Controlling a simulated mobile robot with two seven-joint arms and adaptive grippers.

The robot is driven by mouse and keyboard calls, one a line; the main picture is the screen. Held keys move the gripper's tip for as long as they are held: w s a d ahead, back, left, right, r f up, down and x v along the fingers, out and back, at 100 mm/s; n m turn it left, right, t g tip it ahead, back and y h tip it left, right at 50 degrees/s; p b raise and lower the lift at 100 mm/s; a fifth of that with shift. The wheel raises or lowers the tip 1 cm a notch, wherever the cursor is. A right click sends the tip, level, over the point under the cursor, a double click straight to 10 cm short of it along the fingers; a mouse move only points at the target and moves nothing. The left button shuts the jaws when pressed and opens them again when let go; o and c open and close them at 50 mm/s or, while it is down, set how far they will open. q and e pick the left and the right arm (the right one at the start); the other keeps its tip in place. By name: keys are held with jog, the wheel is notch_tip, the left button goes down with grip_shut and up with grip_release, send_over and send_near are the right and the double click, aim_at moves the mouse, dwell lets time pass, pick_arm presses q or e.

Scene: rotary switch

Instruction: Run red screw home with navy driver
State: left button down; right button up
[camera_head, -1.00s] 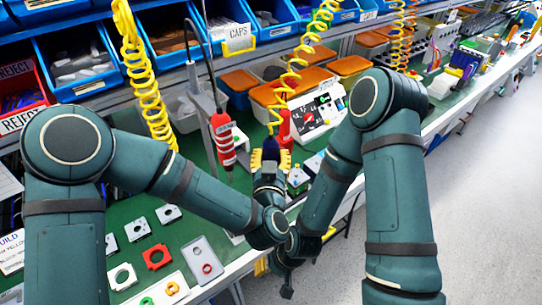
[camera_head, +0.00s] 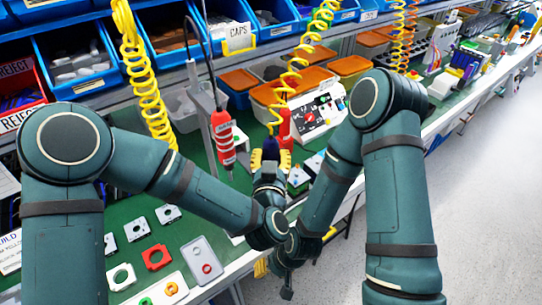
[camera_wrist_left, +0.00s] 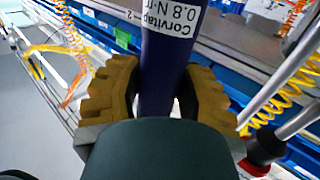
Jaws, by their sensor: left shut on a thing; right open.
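The navy driver (camera_head: 270,149) stands roughly upright between the yellow finger pads of my left gripper (camera_head: 271,162), above the bench. In the left wrist view its navy shaft (camera_wrist_left: 160,75), with a white printed label, passes between the two pads (camera_wrist_left: 160,95). My left gripper is shut on it. The driver's lower end and tip are hidden. My right gripper (camera_head: 292,252) is low at the bench's front edge, partly hidden by my left wrist; it is open. I cannot make out the red screw in either view.
A red driver (camera_head: 223,140) hangs left of my left gripper, with another red tool (camera_head: 285,127) behind. A white panel box (camera_head: 318,113) stands behind to the right. Square plates, including a red one (camera_head: 156,257), lie on the green bench (camera_head: 205,228). Blue bins (camera_head: 75,65) line the back.

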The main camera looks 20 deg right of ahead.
pick_arm(q)
jog(key=shift+f+b, duration=0.35)
jog(key=shift+f, duration=0.05)
dwell(1.3)
jog(key=shift+r, duration=0.1)
